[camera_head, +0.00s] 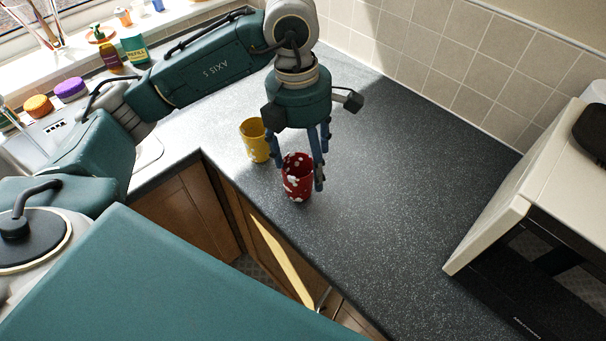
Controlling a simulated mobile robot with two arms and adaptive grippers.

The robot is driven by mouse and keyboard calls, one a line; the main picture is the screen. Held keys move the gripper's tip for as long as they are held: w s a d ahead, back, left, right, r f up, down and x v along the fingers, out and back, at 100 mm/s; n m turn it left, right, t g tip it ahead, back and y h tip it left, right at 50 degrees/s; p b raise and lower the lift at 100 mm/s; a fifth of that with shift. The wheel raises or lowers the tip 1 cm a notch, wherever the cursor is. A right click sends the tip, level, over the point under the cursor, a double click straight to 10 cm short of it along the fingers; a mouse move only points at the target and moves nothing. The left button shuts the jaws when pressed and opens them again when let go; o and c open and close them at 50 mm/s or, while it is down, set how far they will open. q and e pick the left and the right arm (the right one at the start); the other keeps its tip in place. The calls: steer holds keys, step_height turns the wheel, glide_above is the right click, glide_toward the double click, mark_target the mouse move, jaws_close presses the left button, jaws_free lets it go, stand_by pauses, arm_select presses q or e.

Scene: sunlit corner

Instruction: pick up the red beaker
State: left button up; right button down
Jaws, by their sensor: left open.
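The red beaker (298,183) with white spots stands upright on the dark speckled worktop, near its front edge. My left gripper (296,181) points down at the beaker, with its fingers spread on either side of the rim. It is open, and part of the beaker's side is hidden by a finger. I cannot tell whether the fingers touch the beaker. My right gripper is not in view.
A yellow beaker (255,141) with pale spots stands close behind and left of the red one. A white oven-like appliance (497,215) stands at the right. The worktop (400,190) between is clear. Bottles and sponges sit by the sink at the left.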

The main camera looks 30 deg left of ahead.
mark_target(295, 168)
arm_select(q)
steer(key=shift+w+a+y, duration=0.2)
steer(key=shift+a+y, duration=0.05)
steer(key=shift+a, duration=0.35)
steer(key=shift+w+a+y, duration=0.15)
steer(key=shift+a+y, duration=0.1)
steer(key=shift+a, duration=0.3)
steer(key=f, duration=0.3)
steer(key=f+p, duration=0.1)
steer(key=f, duration=0.1)
steer(key=shift+a+f, duration=0.1)
steer(key=shift+a, duration=0.25)
steer(key=f, duration=0.1)
steer(key=f+p, duration=0.2)
steer(key=f, duration=0.1)
steer(key=shift+w+d+f, duration=0.1)
steer(key=shift+w+d, duration=0.05)
steer(key=shift+d, duration=0.1)
steer(key=shift+f, duration=0.55)
steer(key=c, duration=1.3)
